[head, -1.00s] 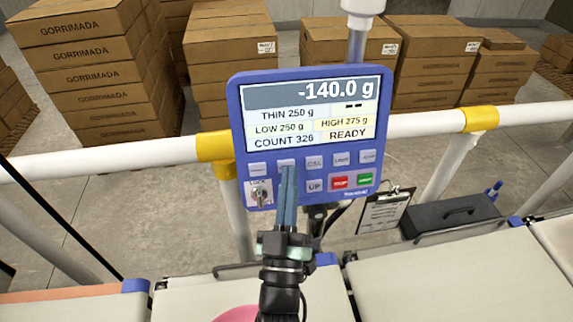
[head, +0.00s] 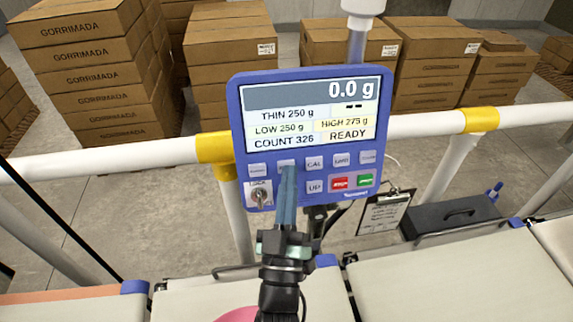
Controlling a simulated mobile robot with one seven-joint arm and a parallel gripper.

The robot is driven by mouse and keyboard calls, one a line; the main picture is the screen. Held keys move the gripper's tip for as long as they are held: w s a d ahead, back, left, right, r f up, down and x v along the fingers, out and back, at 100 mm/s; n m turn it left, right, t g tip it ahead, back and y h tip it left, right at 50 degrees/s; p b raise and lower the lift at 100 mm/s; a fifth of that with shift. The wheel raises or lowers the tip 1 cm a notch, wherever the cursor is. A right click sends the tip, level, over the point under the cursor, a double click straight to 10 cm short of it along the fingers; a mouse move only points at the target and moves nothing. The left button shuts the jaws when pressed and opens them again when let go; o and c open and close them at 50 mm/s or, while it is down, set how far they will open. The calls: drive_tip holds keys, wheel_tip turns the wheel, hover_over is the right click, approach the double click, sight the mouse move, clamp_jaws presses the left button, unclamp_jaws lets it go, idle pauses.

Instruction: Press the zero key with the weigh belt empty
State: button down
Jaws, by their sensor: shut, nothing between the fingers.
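The blue weigher panel (head: 235,120) stands upright in front of me, and its screen (head: 310,112) reads 0.0 g, COUNT 326 and READY. My gripper (head: 287,172) is shut, with its tips at a pale key (head: 286,163) in the top row, second from the left. The tips cover the lower part of that key, and I cannot read its label. Whether they touch it is hard to tell. The middle belt (head: 190,300) is below the panel. A pink rounded thing (head: 236,314) shows over it at the bottom edge, mostly cut off and partly behind my arm.
A key switch (head: 260,196) is at the panel's lower left, with red (head: 340,183) and green (head: 365,180) keys at right. A white rail (head: 420,123) runs behind. A clipboard (head: 385,213) and dark box (head: 450,217) are at right. Stacked cartons (head: 90,70) fill the back.

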drive_tip(key=shift+s+d+r, duration=0.1)
drive_tip(key=shift+s+r, duration=0.1)
drive_tip(key=shift+s, duration=0.45)
drive_tip(key=shift+p, duration=0.3)
drive_tip(key=s, duration=0.1)
drive_tip(key=s+r+p, duration=0.1)
drive_tip(key=s, duration=0.1)
drive_tip(key=s+d+p, duration=0.1)
drive_tip(key=shift+s+r, duration=0.15)
drive_tip(key=shift+s, duration=0.2)
